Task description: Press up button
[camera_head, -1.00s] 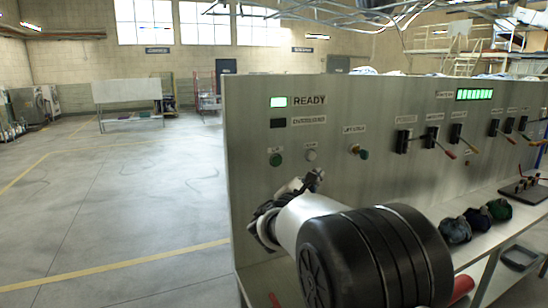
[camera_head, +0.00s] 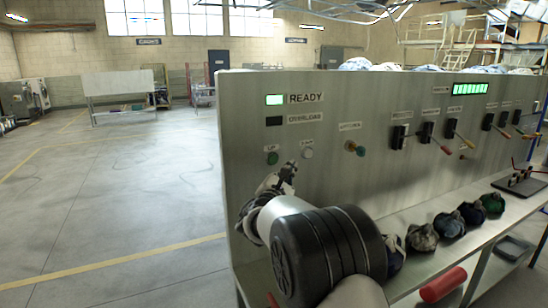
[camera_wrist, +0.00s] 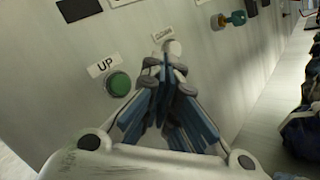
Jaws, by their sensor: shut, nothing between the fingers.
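The green up button (camera_head: 272,158) sits on the panel's left part below a small UP label; the wrist view also shows this green button (camera_wrist: 119,84) under its label (camera_wrist: 104,66). A pale button (camera_head: 307,153) is to its right, and the wrist view shows it (camera_wrist: 172,47) just beyond my fingertips. My gripper (camera_head: 287,174) is shut and empty, in front of the panel, below and right of the green button in the head view. In the wrist view my gripper's fingertips (camera_wrist: 166,68) lie right of the green button. I cannot tell whether they touch the panel.
A key switch (camera_head: 355,148) and several levers (camera_head: 424,132) are farther right on the panel (camera_head: 370,95). A READY lamp (camera_head: 275,99) glows green. Open floor (camera_head: 110,200) lies left.

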